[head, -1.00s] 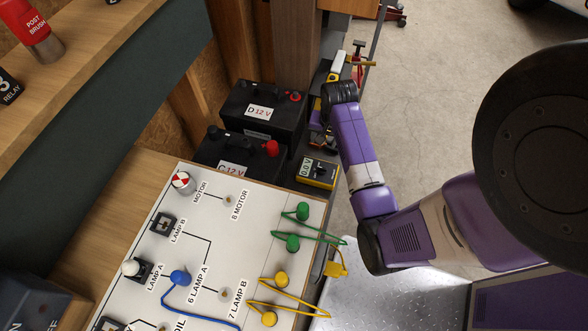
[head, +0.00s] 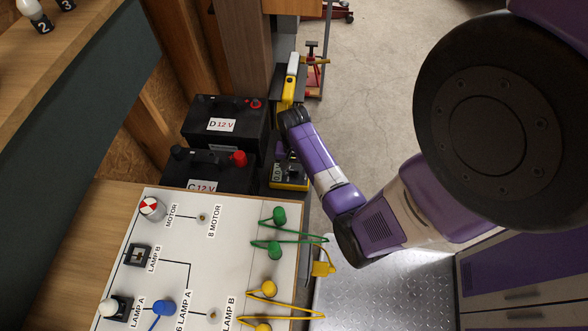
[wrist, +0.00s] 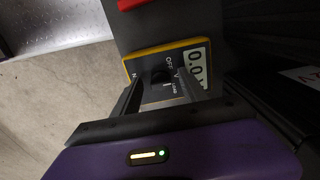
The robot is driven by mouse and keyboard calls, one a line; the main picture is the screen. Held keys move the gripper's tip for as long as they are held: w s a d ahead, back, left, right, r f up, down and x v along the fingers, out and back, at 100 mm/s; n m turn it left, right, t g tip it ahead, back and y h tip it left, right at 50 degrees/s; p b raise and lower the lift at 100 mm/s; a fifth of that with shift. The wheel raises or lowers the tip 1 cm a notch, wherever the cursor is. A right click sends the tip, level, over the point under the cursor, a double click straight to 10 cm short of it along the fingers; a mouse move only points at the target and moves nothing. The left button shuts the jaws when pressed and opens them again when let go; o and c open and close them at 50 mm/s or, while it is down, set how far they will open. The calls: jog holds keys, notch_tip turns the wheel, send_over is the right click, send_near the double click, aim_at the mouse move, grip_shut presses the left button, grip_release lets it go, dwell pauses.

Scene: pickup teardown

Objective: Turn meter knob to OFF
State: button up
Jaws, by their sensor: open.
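The yellow-framed meter (head: 290,183) sits on the dark narrow shelf beside the board, below my wrist in the head view. In the wrist view the meter (wrist: 143,59) shows a display starting "0.0" and a dark face with the words OFF and V. Its black knob (wrist: 160,77) lies between my fingertips; which mark it points to is not clear. My gripper (wrist: 160,92) is open, with one finger on each side of the knob. Whether the fingers touch it I cannot tell. In the head view my wrist hides part of the meter.
Two black 12 V batteries, D (head: 224,122) and C (head: 208,169), stand left of the meter. The white circuit board (head: 190,262) with green and yellow leads is in front. A yellow tool (head: 288,88) lies behind. Bare floor (head: 385,90) is to the right.

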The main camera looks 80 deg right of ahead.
grip_shut()
jog(key=shift+r+n+p, duration=0.1)
jog(key=shift+n+p, duration=0.2)
jog(key=shift+n, duration=0.1)
jog(key=n+p, duration=0.2)
jog(key=n, duration=0.1)
jog(key=shift+r+p, duration=0.1)
jog(key=shift+p, duration=0.2)
jog(key=n+p, duration=0.1)
jog(key=n, duration=0.4)
jog(key=shift+s+d+p, duration=0.1)
jog(key=shift+s+p, duration=0.05)
jog(key=shift+p, duration=0.25)
grip_release()
